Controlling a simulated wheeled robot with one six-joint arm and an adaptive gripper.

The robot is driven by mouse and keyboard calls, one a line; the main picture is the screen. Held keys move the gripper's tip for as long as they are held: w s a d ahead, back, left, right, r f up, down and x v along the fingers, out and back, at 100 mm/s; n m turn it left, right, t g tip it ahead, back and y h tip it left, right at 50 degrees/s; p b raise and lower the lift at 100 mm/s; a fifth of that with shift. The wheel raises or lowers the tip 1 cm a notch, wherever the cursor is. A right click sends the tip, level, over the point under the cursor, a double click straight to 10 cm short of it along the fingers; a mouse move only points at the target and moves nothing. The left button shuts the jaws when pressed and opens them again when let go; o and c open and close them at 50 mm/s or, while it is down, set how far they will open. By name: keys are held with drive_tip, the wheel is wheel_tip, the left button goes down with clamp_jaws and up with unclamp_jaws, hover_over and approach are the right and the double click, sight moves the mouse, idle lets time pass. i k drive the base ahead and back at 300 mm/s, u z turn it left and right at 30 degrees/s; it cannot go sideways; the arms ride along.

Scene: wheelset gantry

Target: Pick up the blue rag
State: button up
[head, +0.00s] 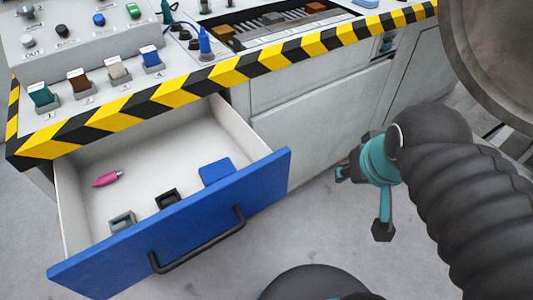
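A flat blue piece (216,172), which looks like the folded blue rag, lies in the open drawer (82,222). It is at the drawer's right side, close behind the blue front panel, which may hide its lower edge. My gripper (363,203), teal with dark fingers, hangs outside the drawer to the right, over the floor. Its two fingers stand spread apart with nothing seen between them. It is well clear of the blue piece and the drawer.
The drawer also holds a pink object (107,178), a black holder (168,200) and a grey holder (122,221). A dark handle (200,242) sticks out from its front. Above is a console (120,95) with a striped edge, switches and buttons. A large grey disc (497,45) stands upper right.

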sight(210, 174)
drive_tip(key=z, duration=1.95)
drive_tip(key=k, duration=1.2)
drive_tip(key=u, duration=1.9)
